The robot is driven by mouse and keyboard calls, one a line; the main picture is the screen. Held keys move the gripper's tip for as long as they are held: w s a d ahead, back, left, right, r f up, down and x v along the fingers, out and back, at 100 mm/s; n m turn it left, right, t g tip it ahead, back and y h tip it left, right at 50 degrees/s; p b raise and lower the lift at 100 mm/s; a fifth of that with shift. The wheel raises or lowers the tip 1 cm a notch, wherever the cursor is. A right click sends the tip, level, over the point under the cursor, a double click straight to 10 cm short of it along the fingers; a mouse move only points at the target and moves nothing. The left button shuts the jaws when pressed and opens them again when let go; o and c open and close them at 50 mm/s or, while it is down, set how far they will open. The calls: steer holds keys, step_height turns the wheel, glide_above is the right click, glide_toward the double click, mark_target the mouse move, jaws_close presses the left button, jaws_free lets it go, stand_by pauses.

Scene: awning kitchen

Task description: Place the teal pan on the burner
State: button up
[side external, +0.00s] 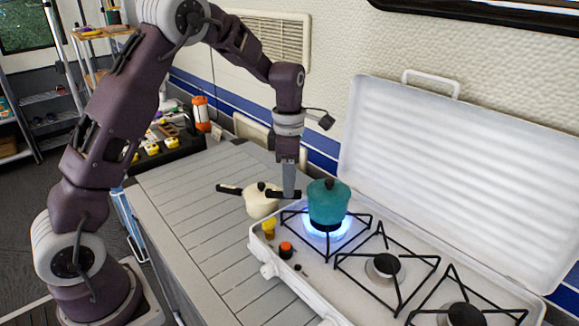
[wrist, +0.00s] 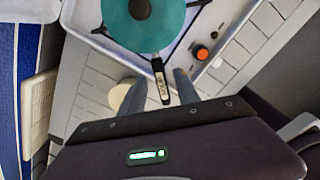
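The teal pan (side external: 328,205), lidded with a black knob, is upright over the left burner (side external: 326,232), which glows blue. It looks to rest on the black grate, though exact contact is hard to see. Its dark handle (side external: 283,194) points left, towards my gripper (side external: 289,190). In the wrist view the pan (wrist: 143,22) is at the top, and its handle (wrist: 161,82) lies between the two fingers of my gripper (wrist: 163,84). A gap shows on each side of the handle, so the fingers are open around it.
The white stove's raised lid (side external: 450,170) stands behind the burners. Two other burners (side external: 386,264) are bare. An orange knob (side external: 286,250) is at the stove's front.

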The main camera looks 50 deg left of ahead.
steer(key=s+d+r+m+t, duration=0.1)
steer(key=s+r+m, duration=0.2)
steer(key=r, duration=0.4)
steer(key=s+d+r+m, duration=0.1)
steer(key=s+r+m, duration=0.1)
steer(key=r, duration=0.5)
steer(key=s+d+m+t, duration=0.2)
steer(key=s+m, duration=0.9)
steer(key=s+d+m+t, duration=0.2)
steer(key=s+d+m, duration=0.1)
steer(key=s+m, duration=0.8)
steer(key=shift+s+d+t, duration=0.3)
steer(key=shift+s+d, duration=0.05)
steer(key=shift+s, duration=0.2)
steer(key=shift+r, duration=0.1)
